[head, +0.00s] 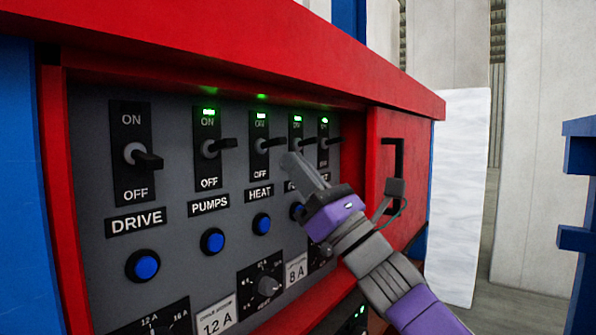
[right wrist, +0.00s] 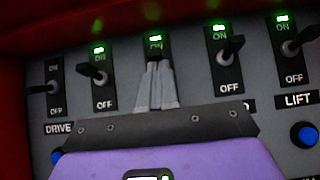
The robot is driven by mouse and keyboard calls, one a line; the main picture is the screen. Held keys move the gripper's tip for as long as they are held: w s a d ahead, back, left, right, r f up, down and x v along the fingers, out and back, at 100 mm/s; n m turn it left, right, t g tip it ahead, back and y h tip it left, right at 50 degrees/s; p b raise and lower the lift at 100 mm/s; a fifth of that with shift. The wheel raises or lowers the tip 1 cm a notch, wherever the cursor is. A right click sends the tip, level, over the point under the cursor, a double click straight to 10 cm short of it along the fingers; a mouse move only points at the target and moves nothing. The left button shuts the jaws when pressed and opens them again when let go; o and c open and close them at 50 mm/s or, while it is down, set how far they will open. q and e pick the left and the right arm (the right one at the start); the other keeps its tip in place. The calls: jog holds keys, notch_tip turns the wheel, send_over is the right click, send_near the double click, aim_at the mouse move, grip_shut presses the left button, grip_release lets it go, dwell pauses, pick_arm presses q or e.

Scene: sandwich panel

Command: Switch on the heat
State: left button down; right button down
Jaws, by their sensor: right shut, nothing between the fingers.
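The HEAT switch (head: 268,145) is a black toggle on a dark plate, third from the left on the grey panel. The green lamp above it is lit, and its lever sticks out towards the right in the head view. My right gripper (head: 291,160) is shut and empty, its fingertips just right of and slightly below the lever end. In the right wrist view, the closed fingertips (right wrist: 156,68) are right below the HEAT lever (right wrist: 155,47) and hide the lower plate; I cannot tell whether they touch. My left gripper is not in view.
The PUMPS switch (head: 216,147) has a lit green lamp; the DRIVE switch (head: 138,154) shows none. Two lit switches are right of HEAT, including the LIFT switch (right wrist: 292,47). Blue buttons and knobs sit below. A red frame (head: 250,50) juts out above the panel.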

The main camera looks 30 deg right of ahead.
jog(key=b+v, duration=0.5)
jog(key=v, duration=0.7)
jog(key=shift+f, duration=0.1)
